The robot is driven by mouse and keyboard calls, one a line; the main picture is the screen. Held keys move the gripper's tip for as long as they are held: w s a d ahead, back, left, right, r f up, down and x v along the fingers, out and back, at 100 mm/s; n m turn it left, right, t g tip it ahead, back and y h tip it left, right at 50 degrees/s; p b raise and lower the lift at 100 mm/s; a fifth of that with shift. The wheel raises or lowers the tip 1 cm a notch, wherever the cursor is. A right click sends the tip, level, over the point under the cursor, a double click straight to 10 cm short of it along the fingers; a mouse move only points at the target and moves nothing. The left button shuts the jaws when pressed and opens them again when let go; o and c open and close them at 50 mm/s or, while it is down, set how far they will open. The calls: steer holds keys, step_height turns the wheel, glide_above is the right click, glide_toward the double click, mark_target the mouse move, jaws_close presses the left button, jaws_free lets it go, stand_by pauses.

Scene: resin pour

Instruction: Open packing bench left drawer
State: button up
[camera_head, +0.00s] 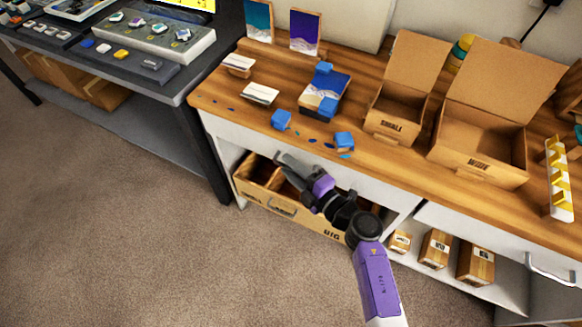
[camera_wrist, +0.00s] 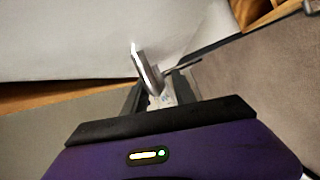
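The packing bench (camera_head: 375,160) has a wooden top and a white body. Its left drawer has a plain white front (camera_head: 232,132) under the top and looks shut. My gripper (camera_head: 284,162) is at this front, close to where a metal handle shows. In the wrist view a shiny handle (camera_wrist: 146,68) stands out from a pale surface, at the tips of my gripper's fingers (camera_wrist: 160,98). I cannot tell whether the fingers are closed on it. My arm hides part of the drawer front.
Below the drawer sits a cardboard-coloured box (camera_head: 262,203) with a handle. Blue blocks (camera_head: 281,119) lie near the bench's front edge. The right drawer's handle (camera_head: 552,270) sticks out at the far right. A dark table (camera_head: 190,80) stands at left. The carpet (camera_head: 130,220) in front is clear.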

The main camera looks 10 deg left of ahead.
jaws_close()
stand_by(1.3)
